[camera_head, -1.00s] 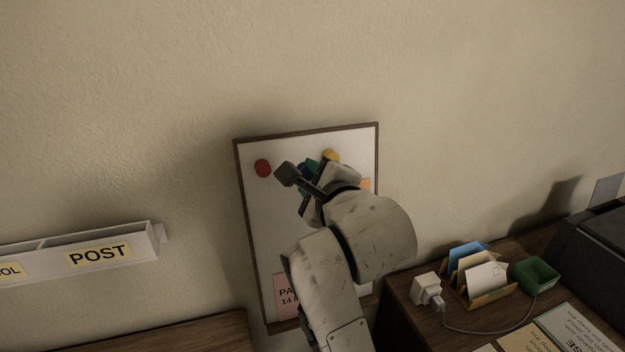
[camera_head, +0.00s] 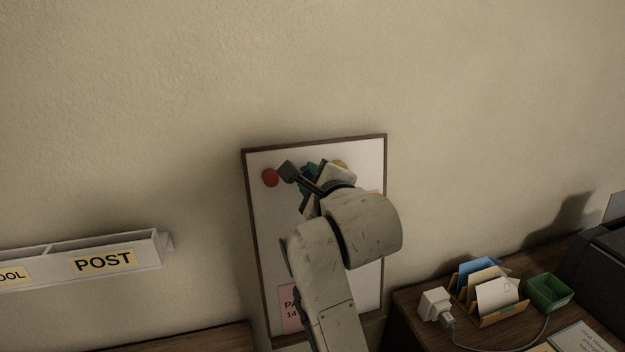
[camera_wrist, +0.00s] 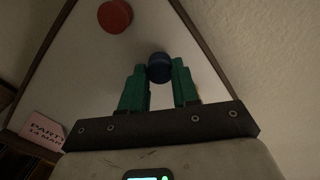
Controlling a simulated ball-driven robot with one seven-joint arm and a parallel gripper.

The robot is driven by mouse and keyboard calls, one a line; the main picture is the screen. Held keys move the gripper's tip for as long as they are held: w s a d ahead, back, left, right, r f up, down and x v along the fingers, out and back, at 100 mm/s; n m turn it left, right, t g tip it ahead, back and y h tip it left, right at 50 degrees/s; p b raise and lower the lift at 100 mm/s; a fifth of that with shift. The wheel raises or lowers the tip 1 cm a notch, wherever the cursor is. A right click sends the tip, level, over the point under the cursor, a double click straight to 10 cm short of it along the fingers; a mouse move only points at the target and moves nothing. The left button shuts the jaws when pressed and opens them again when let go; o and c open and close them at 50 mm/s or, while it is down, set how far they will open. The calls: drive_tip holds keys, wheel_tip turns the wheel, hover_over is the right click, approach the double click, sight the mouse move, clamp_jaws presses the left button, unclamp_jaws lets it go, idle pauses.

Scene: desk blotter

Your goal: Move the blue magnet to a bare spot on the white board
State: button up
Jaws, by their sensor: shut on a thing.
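The white board (camera_head: 262,235), in a brown wooden frame, hangs on the wall and also shows in the wrist view (camera_wrist: 85,75). My gripper (camera_wrist: 159,80) has green fingers, shut on the round blue magnet (camera_wrist: 159,67) at their tips. In the head view my gripper (camera_head: 309,174) is in front of the upper part of the board, and my arm hides much of the board's middle and lower right. I cannot tell whether the magnet touches the board.
A red magnet (camera_head: 270,178) is at the board's upper left, also in the wrist view (camera_wrist: 115,16). A yellow magnet (camera_head: 341,163) is partly hidden behind my gripper. A pink note (camera_head: 289,308) is low on the board. Bare white shows along the left.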

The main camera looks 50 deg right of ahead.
drive_tip(key=shift+w+d+f, duration=0.1)
drive_tip(key=shift+w+d, duration=0.25)
drive_tip(key=shift+w, duration=0.2)
idle(0.4)
idle(1.1)
drive_tip(key=o, duration=1)
drive_tip(key=p+v, duration=0.8)
drive_tip(key=v, duration=0.2)
drive_tip(key=shift+s+a, duration=0.25)
